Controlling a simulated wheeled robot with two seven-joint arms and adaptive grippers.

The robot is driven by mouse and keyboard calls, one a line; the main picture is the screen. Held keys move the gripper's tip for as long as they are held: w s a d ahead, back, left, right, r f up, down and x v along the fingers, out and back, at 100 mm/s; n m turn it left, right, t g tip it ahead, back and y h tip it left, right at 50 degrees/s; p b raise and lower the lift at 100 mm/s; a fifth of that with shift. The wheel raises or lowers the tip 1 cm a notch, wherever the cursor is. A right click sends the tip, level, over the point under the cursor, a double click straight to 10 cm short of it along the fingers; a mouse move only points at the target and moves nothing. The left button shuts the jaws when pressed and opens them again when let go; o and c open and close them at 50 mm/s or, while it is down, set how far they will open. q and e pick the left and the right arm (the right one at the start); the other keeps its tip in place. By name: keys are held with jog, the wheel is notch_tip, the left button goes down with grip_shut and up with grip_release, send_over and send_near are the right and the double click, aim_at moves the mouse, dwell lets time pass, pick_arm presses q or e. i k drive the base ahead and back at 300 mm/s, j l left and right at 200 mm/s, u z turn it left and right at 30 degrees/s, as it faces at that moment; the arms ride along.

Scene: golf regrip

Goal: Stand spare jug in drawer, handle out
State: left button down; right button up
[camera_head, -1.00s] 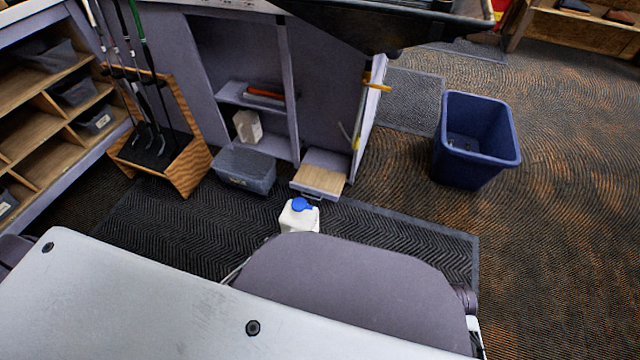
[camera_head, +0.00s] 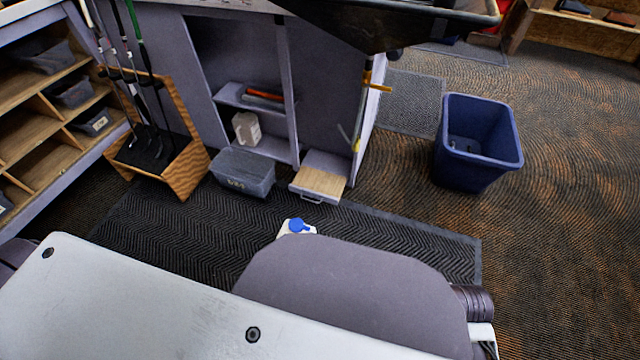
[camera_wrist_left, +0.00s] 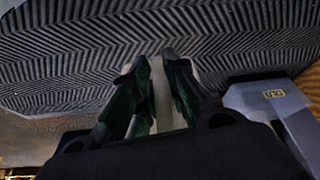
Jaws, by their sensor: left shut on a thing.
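A white jug with a blue cap (camera_head: 297,226) is in front of the cabinet. Only its top shows in the head view; my own grey body part hides the rest, so I cannot tell whether it touches the floor. My left gripper (camera_wrist_left: 158,85) is shut on a narrow pale part, apparently of this jug, above the dark mat in the left wrist view. The head view does not show the left gripper. A low drawer (camera_head: 320,183) with a wood-coloured inside and a front handle stands pulled out at the cabinet base. My right gripper is not in view.
A grey labelled bin (camera_head: 243,172) stands left of the drawer and also shows in the left wrist view (camera_wrist_left: 270,110). Another pale jug (camera_head: 246,128) is inside the cabinet. A golf club stand (camera_head: 185,165) is at left, a blue bin (camera_head: 478,145) at right. The ribbed mat (camera_head: 400,230) is clear.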

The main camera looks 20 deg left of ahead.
aim_at(324, 190)
jog(key=i, duration=1.45)
